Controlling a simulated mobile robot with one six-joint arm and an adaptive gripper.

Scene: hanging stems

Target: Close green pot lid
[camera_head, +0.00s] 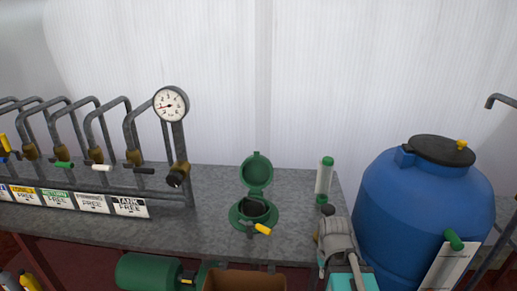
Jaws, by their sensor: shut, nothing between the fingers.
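The green pot (238,217) stands on the grey worktop at the middle. Its round green lid (256,171) stands raised and open behind the pot's mouth, tilted up with its inner side towards me. The inside of the pot looks dark. A small valve with a yellow handle (262,229) is at the pot's front. My gripper does not show in this view.
A pipe rack with a pressure gauge (171,104) and several labelled valves fills the left. A white cylinder with green ends (324,178) stands right of the pot. A grey and teal machine (338,240) and a large blue barrel (420,205) are further right.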

